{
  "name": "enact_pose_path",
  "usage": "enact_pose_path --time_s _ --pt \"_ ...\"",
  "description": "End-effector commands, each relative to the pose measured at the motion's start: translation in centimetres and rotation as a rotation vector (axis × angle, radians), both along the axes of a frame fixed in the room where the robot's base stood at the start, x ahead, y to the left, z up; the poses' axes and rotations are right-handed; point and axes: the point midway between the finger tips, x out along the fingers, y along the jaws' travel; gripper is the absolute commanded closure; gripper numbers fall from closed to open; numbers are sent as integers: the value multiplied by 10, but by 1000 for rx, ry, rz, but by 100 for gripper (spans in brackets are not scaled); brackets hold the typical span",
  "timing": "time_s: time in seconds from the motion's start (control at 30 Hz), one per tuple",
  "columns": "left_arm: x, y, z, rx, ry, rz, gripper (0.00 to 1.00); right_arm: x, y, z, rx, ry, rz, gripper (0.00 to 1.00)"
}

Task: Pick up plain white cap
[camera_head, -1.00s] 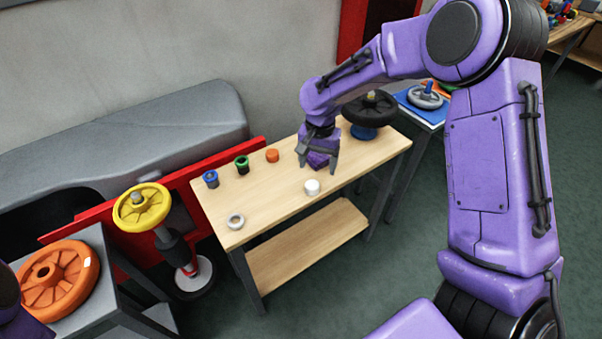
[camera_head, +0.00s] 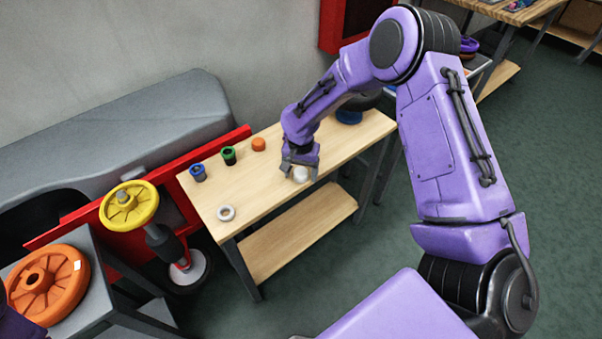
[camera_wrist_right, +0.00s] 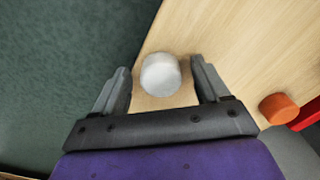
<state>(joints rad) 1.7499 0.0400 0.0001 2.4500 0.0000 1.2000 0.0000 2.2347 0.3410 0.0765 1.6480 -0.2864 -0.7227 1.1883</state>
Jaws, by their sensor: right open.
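The plain white cap (camera_head: 300,174) stands on the wooden table (camera_head: 262,191) near its front edge. In the right wrist view the white cap (camera_wrist_right: 160,74) lies between and slightly beyond the two fingers. My right gripper (camera_head: 300,172) is right at the cap in the head view, with its lower part close around it. In the wrist view my right gripper (camera_wrist_right: 160,82) is open, with visible gaps between each finger and the cap. My left gripper is not in view; only a bit of purple shows at the lower left edge.
An orange cap (camera_head: 259,144), a green-and-black cap (camera_head: 229,155), a blue cap (camera_head: 198,172) and a white ring (camera_head: 226,213) stand on the same table. A yellow wheel (camera_head: 129,205) and an orange wheel (camera_head: 48,283) are at the left.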

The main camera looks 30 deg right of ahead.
Motion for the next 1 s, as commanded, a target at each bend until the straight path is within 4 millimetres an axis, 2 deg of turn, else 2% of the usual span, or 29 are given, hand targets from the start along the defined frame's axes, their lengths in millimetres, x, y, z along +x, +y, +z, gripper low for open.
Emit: enact_pose_path --time_s 0.03,0.2,0.23,0.33,0.37,0.57,0.67,0.8,1.0 --pt "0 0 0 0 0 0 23 0 0 0 0 0 0 25" --pt "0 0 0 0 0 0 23 0 0 0 -1 1 1 80" --pt "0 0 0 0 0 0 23 0 0 0 -1 1 1 84" --pt "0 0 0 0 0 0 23 0 0 0 -1 1 1 84" --pt "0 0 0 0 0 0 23 0 0 0 -1 1 1 89" --pt "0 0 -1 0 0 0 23 0 0 2 -1 1 1 89" --pt "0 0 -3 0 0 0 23 1 0 9 -1 -1 0 89" --pt "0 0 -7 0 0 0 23 -1 2 36 -2 -4 2 89" --pt "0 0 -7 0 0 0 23 -38 29 91 -3 -4 3 89"
